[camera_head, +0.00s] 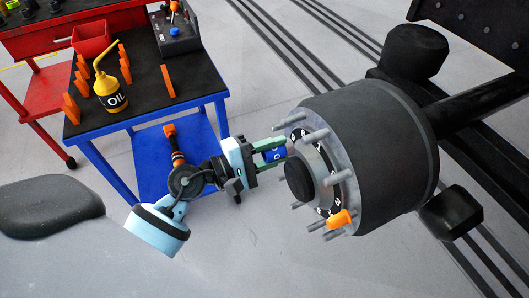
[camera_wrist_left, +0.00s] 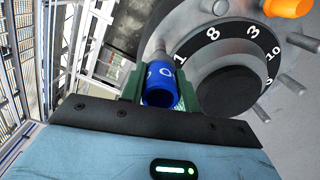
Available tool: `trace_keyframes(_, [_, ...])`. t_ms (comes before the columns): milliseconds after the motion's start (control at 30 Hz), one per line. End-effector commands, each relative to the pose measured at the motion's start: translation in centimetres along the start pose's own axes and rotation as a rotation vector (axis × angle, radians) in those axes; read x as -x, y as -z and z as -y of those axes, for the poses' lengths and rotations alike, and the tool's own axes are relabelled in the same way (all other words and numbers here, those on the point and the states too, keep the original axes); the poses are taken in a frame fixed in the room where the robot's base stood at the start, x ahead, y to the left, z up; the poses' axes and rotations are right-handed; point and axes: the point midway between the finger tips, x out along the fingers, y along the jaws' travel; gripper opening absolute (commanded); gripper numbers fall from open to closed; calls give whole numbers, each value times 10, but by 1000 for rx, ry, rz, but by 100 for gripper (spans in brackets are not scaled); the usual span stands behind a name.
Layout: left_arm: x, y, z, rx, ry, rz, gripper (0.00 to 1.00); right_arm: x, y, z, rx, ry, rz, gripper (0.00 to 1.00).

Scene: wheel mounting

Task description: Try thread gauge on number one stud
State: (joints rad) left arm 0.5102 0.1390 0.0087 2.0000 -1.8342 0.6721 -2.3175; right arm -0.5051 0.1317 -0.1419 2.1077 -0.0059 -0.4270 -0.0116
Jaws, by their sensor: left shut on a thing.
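My left gripper (camera_head: 270,152) is shut on a blue thread gauge (camera_head: 274,155), held just in front of the hub's left side. In the left wrist view the gauge (camera_wrist_left: 161,90) is a blue hollow cylinder with white marking between the green fingers (camera_wrist_left: 159,86). A grey stud (camera_wrist_left: 160,48) lines up behind its far end. I cannot tell whether the gauge touches or surrounds it. The wheel hub (camera_head: 372,135) is a dark drum with several studs and a black number ring (camera_head: 327,198). A figure 1 shows near this stud in the wrist view. My right gripper is not seen.
An orange piece (camera_head: 340,218) sits on a lower stud. A red cabinet (camera_head: 50,38) stands behind. Neighbouring studs protrude close to the gripper.

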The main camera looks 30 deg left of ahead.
Motion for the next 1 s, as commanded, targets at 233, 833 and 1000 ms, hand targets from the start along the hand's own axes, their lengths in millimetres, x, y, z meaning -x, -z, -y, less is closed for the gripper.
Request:
trace_keyframes(233, [-16,0,-1,-2,-2,0,4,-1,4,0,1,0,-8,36])
trace_keyframes(833, [-20,0,0,-1,-1,-1,4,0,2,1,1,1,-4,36])
trace_keyframes(1000, [-20,0,0,-3,0,0,4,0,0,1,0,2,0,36])
